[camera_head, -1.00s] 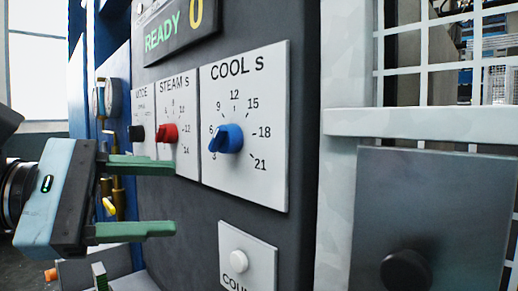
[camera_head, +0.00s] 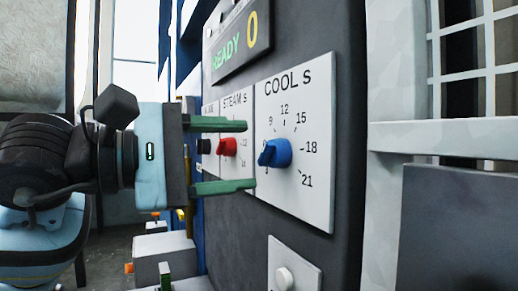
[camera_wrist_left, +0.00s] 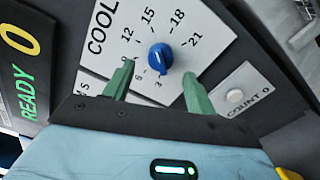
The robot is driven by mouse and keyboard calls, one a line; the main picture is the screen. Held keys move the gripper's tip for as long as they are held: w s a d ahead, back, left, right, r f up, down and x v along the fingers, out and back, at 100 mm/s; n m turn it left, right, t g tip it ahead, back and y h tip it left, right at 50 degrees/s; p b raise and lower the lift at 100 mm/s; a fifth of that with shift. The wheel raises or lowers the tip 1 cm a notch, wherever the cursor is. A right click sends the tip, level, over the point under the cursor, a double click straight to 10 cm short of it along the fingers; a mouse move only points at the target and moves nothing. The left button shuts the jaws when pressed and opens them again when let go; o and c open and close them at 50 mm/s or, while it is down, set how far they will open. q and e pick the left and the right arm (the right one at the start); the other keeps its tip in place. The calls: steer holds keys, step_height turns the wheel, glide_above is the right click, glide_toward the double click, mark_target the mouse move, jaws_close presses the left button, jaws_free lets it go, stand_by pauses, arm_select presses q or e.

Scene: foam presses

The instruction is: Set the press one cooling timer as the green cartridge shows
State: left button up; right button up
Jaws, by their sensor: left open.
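The blue COOL s knob (camera_head: 275,153) sits on a white dial plate (camera_head: 318,205) marked from 3 to 21. Its pointer faces the low end, around 3 to 6; the exact mark is unclear. My left gripper (camera_head: 246,156) is open and empty, its green fingers just left of the knob, one higher and one lower. In the left wrist view the blue knob (camera_wrist_left: 159,57) lies just beyond and between the fingertips (camera_wrist_left: 158,74), with no clear contact. The green cartridge and my right gripper are not in view.
A red STEAM s knob (camera_head: 227,147) and a black knob (camera_head: 204,146) are left of the COOL plate, partly behind the fingers. The display (camera_head: 236,45) above reads READY 0. A white COUNT button (camera_head: 284,279) is below. A grey panel (camera_head: 455,225) stands at right.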

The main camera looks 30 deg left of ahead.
mark_target(262, 154)
arm_select(q)
steer(key=shift+p+x, duration=0.3)
steer(key=shift+x, duration=1.75)
steer(key=shift+c, duration=0.2)
steer(key=shift+s, duration=0.1)
steer(key=c, duration=0.9)
